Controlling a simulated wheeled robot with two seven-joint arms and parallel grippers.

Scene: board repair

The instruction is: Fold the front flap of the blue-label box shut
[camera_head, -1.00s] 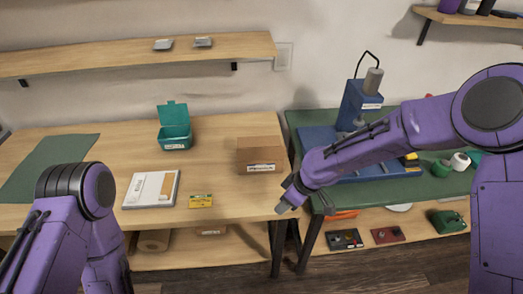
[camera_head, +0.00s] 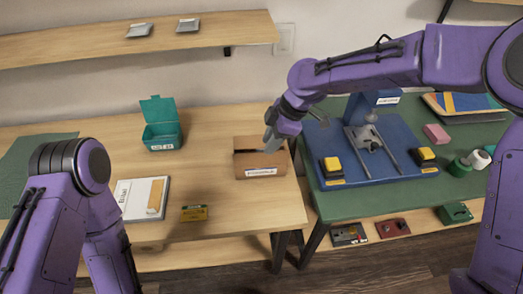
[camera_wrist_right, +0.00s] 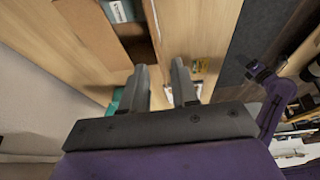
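The brown cardboard box (camera_head: 246,163) stands near the right end of the wooden table, its pale label (camera_head: 261,172) facing front. A dark gap shows along its top; I cannot tell how each flap lies. My right gripper (camera_head: 269,142) is at the box's top right, pointing down; I cannot tell if it touches.
A teal box (camera_head: 161,136) with its lid up stands left of the cardboard box. A white booklet (camera_head: 133,198) and a small yellow box (camera_head: 194,213) lie in front. A blue fixture (camera_head: 383,172) stands on the green bench at right. The table between the boxes is clear.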

